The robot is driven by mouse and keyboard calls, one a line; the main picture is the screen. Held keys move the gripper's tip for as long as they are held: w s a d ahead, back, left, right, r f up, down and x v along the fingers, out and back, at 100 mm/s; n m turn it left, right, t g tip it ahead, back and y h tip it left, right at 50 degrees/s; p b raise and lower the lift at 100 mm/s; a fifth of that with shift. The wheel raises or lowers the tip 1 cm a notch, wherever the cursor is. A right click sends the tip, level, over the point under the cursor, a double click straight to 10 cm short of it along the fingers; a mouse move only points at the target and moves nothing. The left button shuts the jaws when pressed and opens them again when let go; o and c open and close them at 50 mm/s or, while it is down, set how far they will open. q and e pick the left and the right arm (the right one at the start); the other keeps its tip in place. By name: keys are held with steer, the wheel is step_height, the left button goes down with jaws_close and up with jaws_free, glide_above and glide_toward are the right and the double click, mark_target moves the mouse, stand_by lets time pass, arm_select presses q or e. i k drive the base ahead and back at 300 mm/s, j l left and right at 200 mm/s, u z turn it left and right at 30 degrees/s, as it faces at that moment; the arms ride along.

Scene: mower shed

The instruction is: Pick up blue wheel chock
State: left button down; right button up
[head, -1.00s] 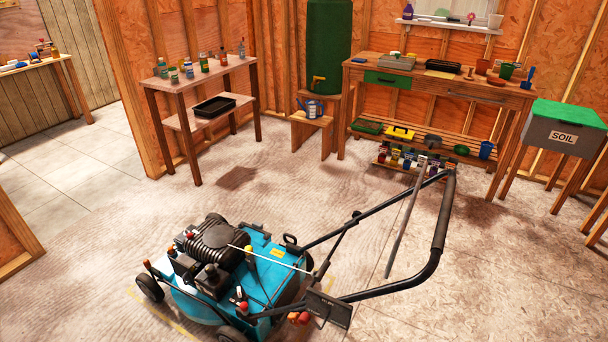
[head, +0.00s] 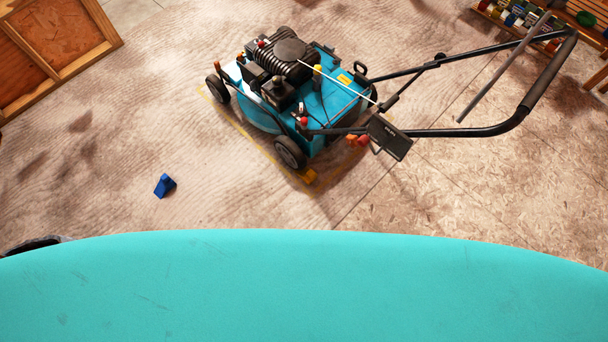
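The blue wheel chock (head: 165,186) lies on the floor in the left part of the head view, apart from the mower. It is a small wedge with nothing touching it. Neither of my grippers shows in the view. A small dark shape at the left edge, just above my teal body, is too little to identify.
A teal lawn mower (head: 300,95) stands at the upper middle, its black handle (head: 540,90) reaching right. A wooden panel (head: 55,45) stands at upper left and a shelf of bottles (head: 520,18) at upper right. Floor around the chock is clear.

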mark_target(165, 184)
steer(key=k+l+u, duration=0.1)
steer(key=u, duration=1.45)
